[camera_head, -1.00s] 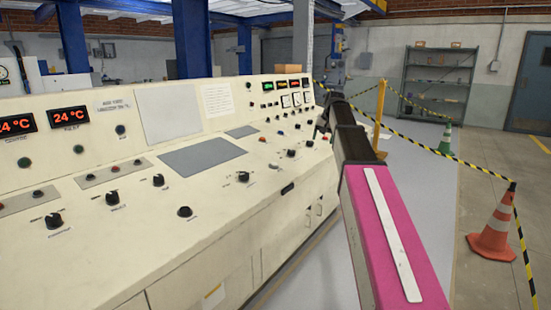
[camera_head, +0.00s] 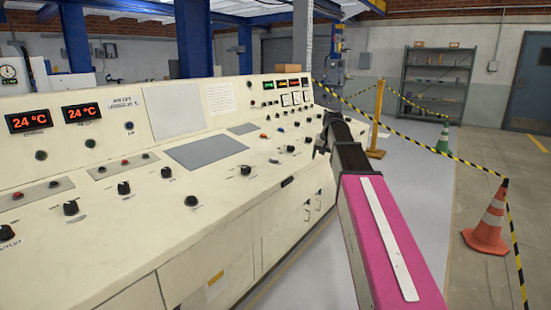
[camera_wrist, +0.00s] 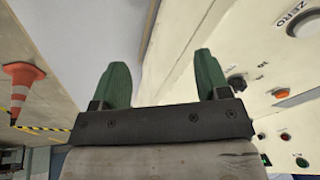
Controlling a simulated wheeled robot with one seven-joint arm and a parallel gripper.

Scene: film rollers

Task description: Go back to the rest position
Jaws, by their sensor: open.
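My gripper (camera_wrist: 164,82) shows in the wrist view with its two green fingers apart and nothing between them. Beyond the fingers are the grey floor and the edge of the control console. In the head view my gripper (camera_head: 322,136) is a small dark shape at the end of my pink arm, close to the far right end of the console (camera_head: 255,215). The arm partly hides the fingers there, and I cannot tell the gap to the console.
The console carries several black knobs, buttons and red 24 °C displays (camera_head: 82,113). To the right stand an orange cone (camera_head: 489,220), a green cone (camera_head: 443,138), a yellow post (camera_head: 378,118) and striped tape. Grey floor (camera_head: 425,190) is clear between console and tape.

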